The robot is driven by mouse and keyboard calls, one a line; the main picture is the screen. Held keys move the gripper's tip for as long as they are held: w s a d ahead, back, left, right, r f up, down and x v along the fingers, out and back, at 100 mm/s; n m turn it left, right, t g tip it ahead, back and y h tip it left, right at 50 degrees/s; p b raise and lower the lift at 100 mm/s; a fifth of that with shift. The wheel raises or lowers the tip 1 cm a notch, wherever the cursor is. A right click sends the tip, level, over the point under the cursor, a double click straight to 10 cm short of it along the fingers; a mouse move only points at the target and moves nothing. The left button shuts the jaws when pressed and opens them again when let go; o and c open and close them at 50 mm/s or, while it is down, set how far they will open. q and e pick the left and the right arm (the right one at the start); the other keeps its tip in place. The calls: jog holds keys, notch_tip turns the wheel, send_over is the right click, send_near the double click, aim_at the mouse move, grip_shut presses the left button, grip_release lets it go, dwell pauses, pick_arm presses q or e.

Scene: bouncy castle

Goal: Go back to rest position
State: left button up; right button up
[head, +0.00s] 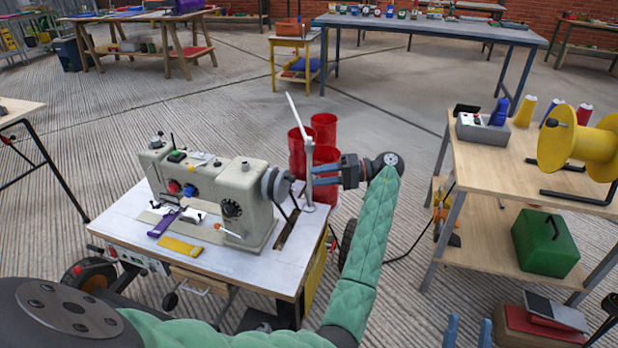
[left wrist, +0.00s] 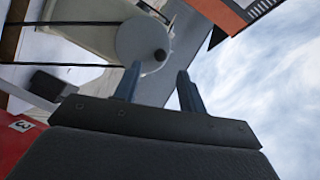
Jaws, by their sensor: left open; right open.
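My left gripper (head: 318,175) is at the right end of a beige sewing machine (head: 210,190), close to its round handwheel (head: 275,187) and a metal post with a raised white lever (head: 297,118). In the left wrist view the left gripper's (left wrist: 159,72) two blue fingers stand apart, with the handwheel (left wrist: 143,42) just beyond their tips. Nothing is clearly held; whether the fingers touch the post cannot be told. My right gripper (head: 469,319) shows only its two blue fingertips, apart and empty, at the bottom edge of the head view.
The machine stands on a white-topped table (head: 140,210) with a yellow piece (head: 181,246) in front. Red cylinders (head: 324,128) stand behind the left gripper. A wooden shelf table (head: 490,165) with a yellow spool (head: 580,146) and green box (head: 545,243) is at right. Ridged floor lies between.

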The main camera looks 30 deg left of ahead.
pick_arm(q)
jog(key=shift+w+d+r, duration=0.1)
jog(key=shift+w+d, duration=0.25)
jog(key=shift+d, duration=0.2)
pick_arm(e)
jog(key=shift+f, duration=0.3)
jog(key=shift+w+r, duration=0.15)
jog(key=shift+r, duration=0.15)
